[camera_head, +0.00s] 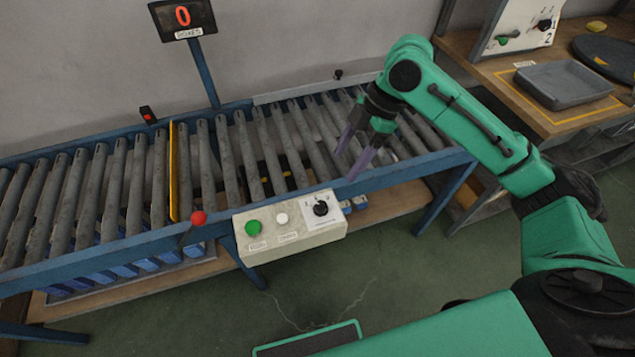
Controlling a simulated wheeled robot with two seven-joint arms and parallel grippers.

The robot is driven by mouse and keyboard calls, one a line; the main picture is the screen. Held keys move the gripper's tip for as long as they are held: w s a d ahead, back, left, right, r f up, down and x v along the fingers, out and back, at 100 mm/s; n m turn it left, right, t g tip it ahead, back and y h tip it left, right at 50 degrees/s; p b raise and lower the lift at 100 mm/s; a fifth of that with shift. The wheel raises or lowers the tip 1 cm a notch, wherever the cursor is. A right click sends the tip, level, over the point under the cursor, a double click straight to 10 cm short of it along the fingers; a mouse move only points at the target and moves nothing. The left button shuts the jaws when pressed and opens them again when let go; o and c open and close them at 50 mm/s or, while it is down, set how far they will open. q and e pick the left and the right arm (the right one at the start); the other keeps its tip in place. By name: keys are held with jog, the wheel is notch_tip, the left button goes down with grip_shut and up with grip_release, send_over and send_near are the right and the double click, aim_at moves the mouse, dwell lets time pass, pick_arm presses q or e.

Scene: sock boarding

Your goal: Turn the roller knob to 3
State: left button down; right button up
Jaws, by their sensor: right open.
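The roller knob (320,208) is a black round knob on a white dial plate at the right end of a beige control box (290,236). Its marks are too small to read, so I cannot tell its setting. The box is fixed to the front rail of the roller conveyor. My right gripper (352,160) is open and empty, with its two purple-grey fingers pointing down over the rollers, above and to the right of the knob and apart from it. My left gripper is not in view.
The box also carries a green button (253,228) and a white button (282,219). A red-ball lever (198,218) stands left of it. A display (183,17) reads 0. A yellow bar (172,172) crosses the rollers. A grey tray (562,84) sits on the right bench.

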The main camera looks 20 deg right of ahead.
send_near(321, 205)
jog(key=x, duration=0.5)
jog(key=shift+d, duration=0.1)
jog(key=x, duration=0.4)
jog(key=shift+r, duration=0.1)
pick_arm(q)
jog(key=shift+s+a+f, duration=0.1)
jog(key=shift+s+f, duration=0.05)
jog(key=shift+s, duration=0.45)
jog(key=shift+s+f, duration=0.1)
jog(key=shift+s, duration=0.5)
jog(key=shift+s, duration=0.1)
pick_arm(e)
grip_shut()
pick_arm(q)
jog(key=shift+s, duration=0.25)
